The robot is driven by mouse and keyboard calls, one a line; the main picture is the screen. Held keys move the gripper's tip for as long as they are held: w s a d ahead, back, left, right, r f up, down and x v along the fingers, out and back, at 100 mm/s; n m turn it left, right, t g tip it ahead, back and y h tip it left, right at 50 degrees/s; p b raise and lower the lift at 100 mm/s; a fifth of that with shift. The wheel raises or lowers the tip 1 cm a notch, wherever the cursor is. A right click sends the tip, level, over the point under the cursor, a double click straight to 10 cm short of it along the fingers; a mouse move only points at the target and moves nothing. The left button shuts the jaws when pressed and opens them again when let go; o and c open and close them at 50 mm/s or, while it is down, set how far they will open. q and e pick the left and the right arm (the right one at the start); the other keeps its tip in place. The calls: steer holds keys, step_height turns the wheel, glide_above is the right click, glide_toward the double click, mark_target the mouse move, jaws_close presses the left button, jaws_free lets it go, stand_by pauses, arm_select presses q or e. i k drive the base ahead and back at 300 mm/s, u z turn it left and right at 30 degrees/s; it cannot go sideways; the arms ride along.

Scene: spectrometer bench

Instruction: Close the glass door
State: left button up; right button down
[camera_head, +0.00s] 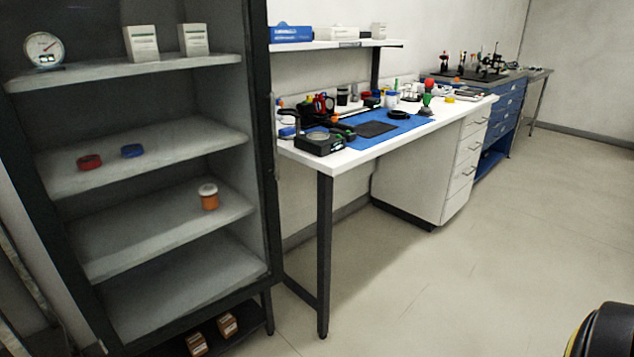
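A tall dark-framed cabinet (262,150) stands at the left in the head view, with several pale shelves inside. I see no clear glass pane or reflection across its front, and the shelves show plainly. A narrow pale and dark strip (22,285) runs down the far left edge, outside the cabinet's left post. I cannot tell whether it is part of the glass door. Neither of my grippers is in view.
The cabinet holds a round dial (44,50), white boxes (141,43), red (89,162) and blue (132,151) rings and an orange jar (209,197). A cluttered white workbench (350,158) stands right of it. The floor (450,280) in front is clear.

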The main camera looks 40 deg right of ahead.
mark_target(15, 155)
steer(key=z, duration=1)
steer(key=i, duration=0.7)
steer(key=u, duration=1.05)
